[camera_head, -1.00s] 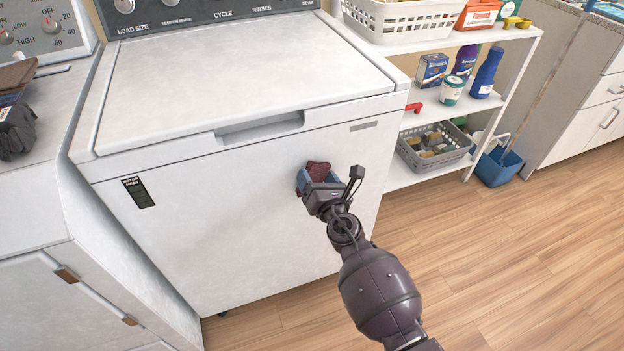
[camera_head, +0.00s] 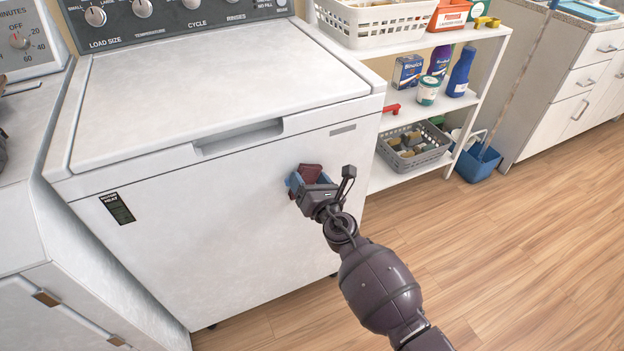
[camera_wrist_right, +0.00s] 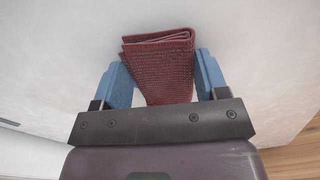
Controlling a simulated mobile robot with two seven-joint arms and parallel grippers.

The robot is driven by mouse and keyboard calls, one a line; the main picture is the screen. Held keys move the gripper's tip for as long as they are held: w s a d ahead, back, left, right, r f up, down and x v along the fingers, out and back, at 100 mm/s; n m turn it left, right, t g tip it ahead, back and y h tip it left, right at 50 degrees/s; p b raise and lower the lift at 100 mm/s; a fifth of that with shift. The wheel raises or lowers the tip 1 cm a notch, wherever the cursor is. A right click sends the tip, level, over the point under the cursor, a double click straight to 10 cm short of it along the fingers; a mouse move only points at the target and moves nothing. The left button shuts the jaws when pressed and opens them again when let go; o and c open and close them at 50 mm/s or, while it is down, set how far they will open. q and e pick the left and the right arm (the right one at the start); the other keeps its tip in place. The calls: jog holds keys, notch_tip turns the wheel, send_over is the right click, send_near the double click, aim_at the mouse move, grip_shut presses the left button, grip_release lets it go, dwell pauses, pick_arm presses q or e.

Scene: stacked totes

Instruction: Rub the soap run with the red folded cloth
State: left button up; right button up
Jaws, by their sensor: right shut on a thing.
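The red folded cloth (camera_wrist_right: 165,70) is held between the blue fingers of my right gripper (camera_wrist_right: 165,88) in the right wrist view. In the head view the cloth (camera_head: 309,173) is at the white washer's front panel (camera_head: 235,205), right of its middle. My right gripper (camera_head: 298,183) is shut on it, facing the panel. The cloth looks close to or against the panel; I cannot tell whether it touches. I cannot make out the soap run on the panel; the cloth and gripper hide part of that surface. My left gripper is not in view.
A white shelf (camera_head: 408,113) with bottles, boxes and a grey basket (camera_head: 414,147) stands right of the washer. A blue bucket (camera_head: 478,163) is on the floor beside it. Another white appliance (camera_head: 75,270) stands at the left. The wooden floor at right is clear.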

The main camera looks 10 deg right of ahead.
jog(key=shift+s+a+r, duration=0.1)
jog(key=shift+s+a, duration=0.1)
jog(key=shift+a, duration=0.55)
jog(key=shift+s+a+r, duration=0.1)
jog(key=shift+s+a, duration=0.15)
jog(key=shift+a, duration=0.45)
jog(key=shift+s+a, duration=0.2)
jog(key=shift+a, duration=0.55)
jog(key=shift+s+a, duration=0.2)
jog(key=shift+a, duration=0.35)
jog(key=shift+s+a, duration=0.15)
jog(key=shift+a, duration=0.35)
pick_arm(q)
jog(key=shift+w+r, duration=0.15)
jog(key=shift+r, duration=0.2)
pick_arm(e)
jog(key=shift+d, duration=0.1)
jog(key=shift+s+d+f+p, duration=0.1)
jog(key=shift+s+p, duration=0.2)
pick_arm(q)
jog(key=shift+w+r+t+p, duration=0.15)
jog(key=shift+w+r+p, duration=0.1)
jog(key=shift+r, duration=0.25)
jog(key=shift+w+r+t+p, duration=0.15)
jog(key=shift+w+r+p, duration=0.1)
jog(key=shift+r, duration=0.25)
pick_arm(e)
send_near(279, 182)
jog(key=shift+w, duration=0.6)
